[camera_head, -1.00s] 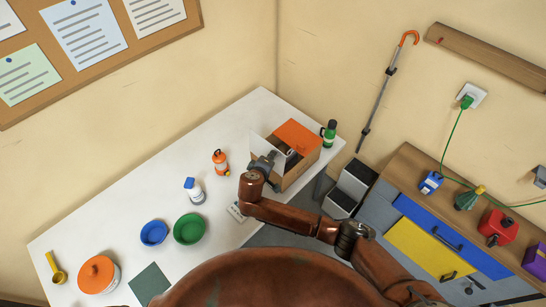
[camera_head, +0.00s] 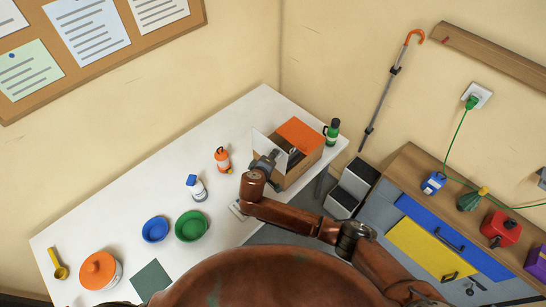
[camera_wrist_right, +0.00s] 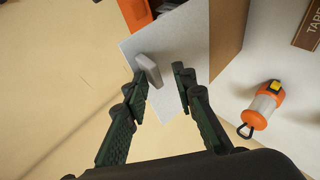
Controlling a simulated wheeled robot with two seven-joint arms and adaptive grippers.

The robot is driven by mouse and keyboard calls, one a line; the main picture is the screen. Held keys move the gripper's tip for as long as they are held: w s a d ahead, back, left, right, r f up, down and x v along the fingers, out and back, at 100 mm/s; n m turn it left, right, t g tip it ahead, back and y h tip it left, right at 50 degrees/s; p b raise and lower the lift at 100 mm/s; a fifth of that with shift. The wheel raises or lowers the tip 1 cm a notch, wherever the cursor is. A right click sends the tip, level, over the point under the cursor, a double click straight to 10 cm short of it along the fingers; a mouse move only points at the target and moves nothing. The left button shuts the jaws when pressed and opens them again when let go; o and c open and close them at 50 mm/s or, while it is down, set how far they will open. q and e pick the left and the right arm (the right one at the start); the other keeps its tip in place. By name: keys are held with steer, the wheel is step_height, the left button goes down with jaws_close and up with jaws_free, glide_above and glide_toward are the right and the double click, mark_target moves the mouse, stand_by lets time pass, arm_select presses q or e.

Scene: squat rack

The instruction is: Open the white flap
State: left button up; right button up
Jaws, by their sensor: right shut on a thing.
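The box (camera_head: 298,170) is brown with an orange top panel (camera_head: 300,133) and stands at the right end of the white table. The white flap (camera_head: 262,143) stands out at an angle on its left side. In the right wrist view the flap (camera_wrist_right: 185,42) is a pale panel with a grey block-like handle (camera_wrist_right: 149,69). My right gripper (camera_head: 267,160) is at the flap. In the wrist view its two fingers (camera_wrist_right: 162,82) are on either side of the flap's lower part, the left fingertip against the handle. My left gripper is out of view.
An orange lantern (camera_head: 222,160) stands left of the box; it also shows in the wrist view (camera_wrist_right: 262,105). A green bottle (camera_head: 332,132) is close behind the box. A white bottle (camera_head: 196,188), a blue bowl (camera_head: 155,229) and a green bowl (camera_head: 191,226) stand further left.

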steer(key=v, duration=1.1)
steer(key=shift+s, duration=0.15)
